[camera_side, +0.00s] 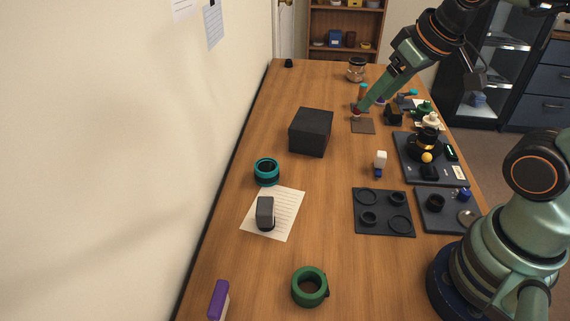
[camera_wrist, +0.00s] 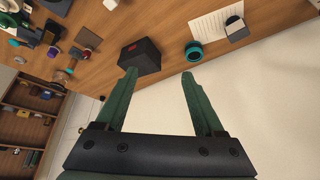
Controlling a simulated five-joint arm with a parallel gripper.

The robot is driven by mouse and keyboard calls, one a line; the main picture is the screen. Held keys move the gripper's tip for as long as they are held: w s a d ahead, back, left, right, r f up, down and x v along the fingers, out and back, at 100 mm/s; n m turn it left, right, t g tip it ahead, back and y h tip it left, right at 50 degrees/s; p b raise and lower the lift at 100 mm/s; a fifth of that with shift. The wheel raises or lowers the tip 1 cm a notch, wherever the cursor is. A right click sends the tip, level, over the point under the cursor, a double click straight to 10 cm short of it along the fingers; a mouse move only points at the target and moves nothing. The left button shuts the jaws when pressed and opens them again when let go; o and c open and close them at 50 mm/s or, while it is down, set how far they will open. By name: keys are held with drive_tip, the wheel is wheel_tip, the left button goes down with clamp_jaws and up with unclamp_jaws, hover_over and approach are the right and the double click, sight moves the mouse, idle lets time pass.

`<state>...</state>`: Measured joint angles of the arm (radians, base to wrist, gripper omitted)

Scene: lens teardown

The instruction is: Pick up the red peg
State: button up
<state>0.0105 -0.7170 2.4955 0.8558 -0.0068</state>
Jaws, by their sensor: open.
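My gripper (camera_side: 361,106) reaches over the far part of the table from the upper right. In the wrist view its two green fingers (camera_wrist: 158,73) are spread apart with nothing between them. A small dark red thing (camera_side: 356,113), likely the red peg, shows right by the fingertips in the side view, near a brown square pad (camera_side: 363,126). I cannot tell whether they touch.
A black box (camera_side: 311,132) stands left of the gripper and also shows beyond the fingertips in the wrist view (camera_wrist: 141,55). An orange and teal piece (camera_side: 362,92) and a glass jar (camera_side: 356,70) stand farther back. Dark trays (camera_side: 384,228) with lens parts lie nearer. The table's left side has free room.

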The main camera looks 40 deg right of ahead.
drive_tip(key=w+d+f+t, duration=0.2)
drive_tip(key=w+d+f, duration=0.25)
drive_tip(key=w, duration=0.45)
drive_tip(key=m+t+h, duration=0.2)
drive_tip(key=t+h, duration=0.2)
drive_tip(key=h, duration=0.1)
approach(359, 112)
drive_tip(key=shift+a+r, duration=0.5)
drive_tip(key=shift+s+d+f+h, duration=0.25)
drive_tip(key=shift+d+f+h, duration=0.1)
drive_tip(key=shift+h, duration=0.05)
drive_tip(key=x, duration=0.7)
drive_tip(key=shift+s, duration=0.1)
drive_tip(key=shift+a+x, duration=0.15)
drive_tip(key=shift+x, duration=1.15)
drive_tip(key=shift+a+x, duration=0.15)
drive_tip(key=shift+x, duration=1.15)
drive_tip(key=shift+f, duration=0.1)
clamp_jaws()
